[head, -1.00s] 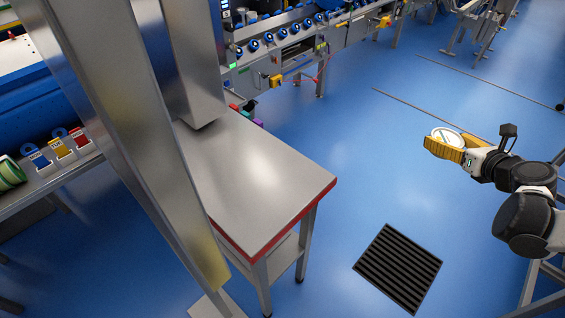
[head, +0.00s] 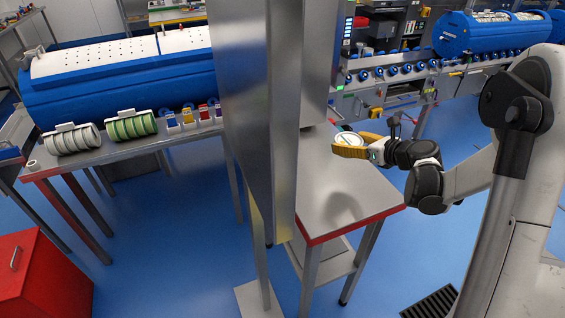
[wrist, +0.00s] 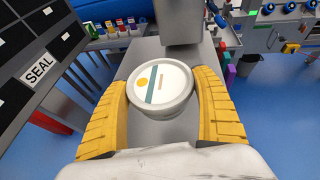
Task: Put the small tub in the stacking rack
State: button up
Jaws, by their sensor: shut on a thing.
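The small tub (head: 348,139) is white and round, with a pale lid. In the wrist view the tub (wrist: 160,88) shows a yellow dot and a green stripe on its lid. My gripper (head: 350,147) has its yellow fingers shut on the tub's sides, and the tub looks level. In the wrist view the fingers of my gripper (wrist: 162,85) press on it from left and right. It is held above the steel table with the red edge (head: 345,207). I cannot make out a stacking rack for certain in either view.
A steel post (head: 258,130) stands left of the table. Behind it, a bench (head: 100,157) carries a white striped roll (head: 75,139), a green striped roll (head: 131,125) and small coloured holders. A red box (head: 40,275) stands front left.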

jog(key=b, duration=0.4)
send_over(311, 166)
notch_tip(311, 166, down, 7)
jog(key=shift+f, duration=0.1)
jog(key=shift+f+b, duration=0.65)
jog(key=shift+f, duration=1.3)
jog(key=shift+f, duration=0.1)
jog(key=o, duration=1.3)
jog(key=shift+o, duration=0.2)
